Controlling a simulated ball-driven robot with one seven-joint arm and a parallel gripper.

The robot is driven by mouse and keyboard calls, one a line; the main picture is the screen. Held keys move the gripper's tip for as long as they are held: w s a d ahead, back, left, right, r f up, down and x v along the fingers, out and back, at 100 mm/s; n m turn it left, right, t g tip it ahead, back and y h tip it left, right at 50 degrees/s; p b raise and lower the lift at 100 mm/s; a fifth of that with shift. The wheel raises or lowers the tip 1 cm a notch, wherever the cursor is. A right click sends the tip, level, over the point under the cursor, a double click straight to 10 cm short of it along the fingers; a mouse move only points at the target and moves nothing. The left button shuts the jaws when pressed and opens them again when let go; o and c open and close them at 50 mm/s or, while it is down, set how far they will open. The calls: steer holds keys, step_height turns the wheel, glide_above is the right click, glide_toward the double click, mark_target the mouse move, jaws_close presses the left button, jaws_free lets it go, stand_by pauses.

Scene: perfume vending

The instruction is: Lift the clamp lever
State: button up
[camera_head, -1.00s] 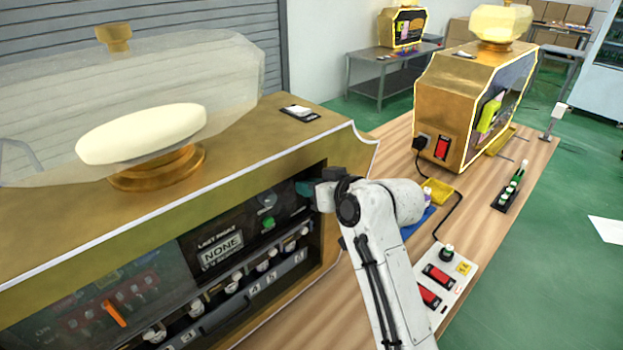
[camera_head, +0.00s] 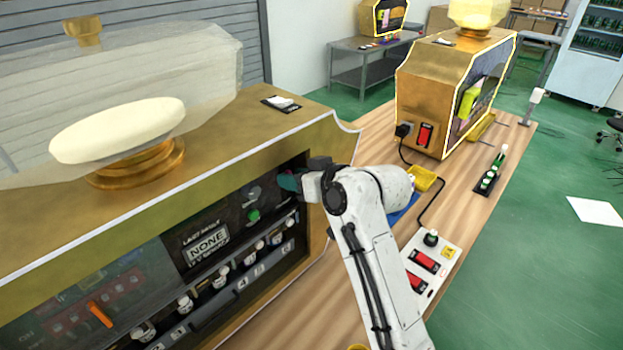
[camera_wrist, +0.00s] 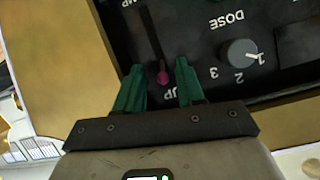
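The clamp lever (camera_wrist: 163,78) shows in the wrist view as a small dark-pink knob at the end of a dark narrow bar on the black panel. My gripper (camera_wrist: 160,74) has its two green fingers apart, one on each side of the knob. Gaps show beside the knob, and I see no clear contact. In the head view my gripper (camera_head: 289,182) reaches into the upper right of the gold machine's panel (camera_head: 175,232).
A grey dose knob (camera_wrist: 240,53) sits beside the lever. In the head view a green button (camera_head: 253,215) and an orange lever (camera_head: 100,314) are on the panel. A power strip (camera_head: 430,265) and a second gold machine (camera_head: 440,95) stand on the wooden table (camera_head: 455,205).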

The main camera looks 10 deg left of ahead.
steer(key=b+v, duration=0.1)
steer(key=v, duration=0.9)
steer(key=shift+d+f, duration=0.1)
steer(key=shift+f, duration=0.05)
steer(key=s+d+f+m+g+h, duration=0.1)
steer(key=s+d+f+m+h, duration=0.2)
steer(key=s+d+f, duration=0.7)
steer(key=s+d+f+m+g+h, duration=0.25)
steer(key=s+d+f, duration=0.35)
steer(key=f, duration=0.7)
steer(key=s+d+f+m+g+h, duration=0.1)
steer(key=s+d+f, duration=0.1)
steer(key=s+d, duration=0.2)
steer(key=s+d+f+m+g+h, duration=0.1)
steer(key=s+d+f+h, duration=0.1)
steer(key=s, duration=0.9)
steer(key=s+d+f+m+g+h, duration=0.1)
steer(key=s+d+f+g+h, duration=0.1)
steer(key=s+d+f, duration=0.2)
steer(key=s+d, duration=0.2)
steer(key=s, duration=0.2)
steer(key=shift+d, duration=0.2)
steer(key=shift+c, duration=0.3)
